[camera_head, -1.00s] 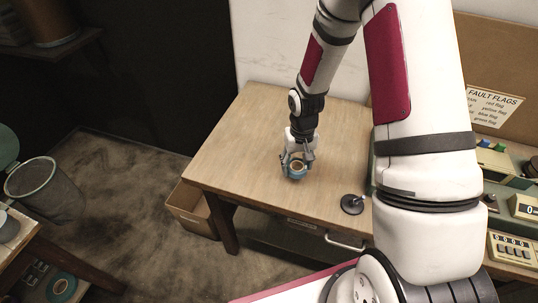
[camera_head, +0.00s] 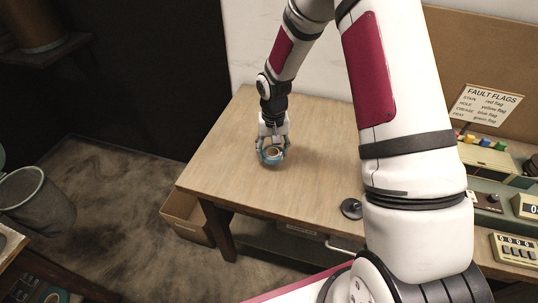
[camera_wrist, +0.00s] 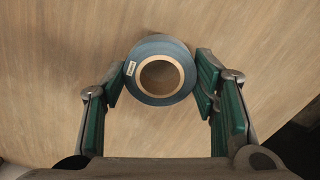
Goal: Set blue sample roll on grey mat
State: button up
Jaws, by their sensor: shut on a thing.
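The blue sample roll (camera_head: 270,162) is a blue ring with a tan core and a small white label. In the wrist view the roll (camera_wrist: 160,45) sits between the two green-padded fingers of my gripper (camera_wrist: 162,78), which is shut on it. In the head view my gripper (camera_head: 272,152) points down at the left part of the wooden table. The wrist view shows bare wood behind the roll; I cannot tell whether it touches the table. I see no grey mat in either view.
The wooden table (camera_head: 225,165) is mostly clear around the roll. A dark round base (camera_head: 351,208) stands near its front edge, partly behind my arm. A cardboard box (camera_head: 187,216) and a mesh bin (camera_head: 40,205) are on the floor. Counter equipment (camera_head: 515,248) is at right.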

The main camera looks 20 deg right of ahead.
jog(key=shift+w+a+f, duration=0.1)
jog(key=shift+w+a, duration=0.15)
jog(key=shift+w, duration=0.3)
jog(key=shift+w+a+f, duration=0.15)
jog(key=shift+w+f, duration=0.05)
jog(key=shift+f, duration=0.05)
jog(key=shift+f+p, duration=0.35)
jog(key=shift+f, duration=1.15)
jog(key=shift+f, duration=0.15)
jog(key=o, duration=1.1)
jog(key=shift+c, duration=0.2)
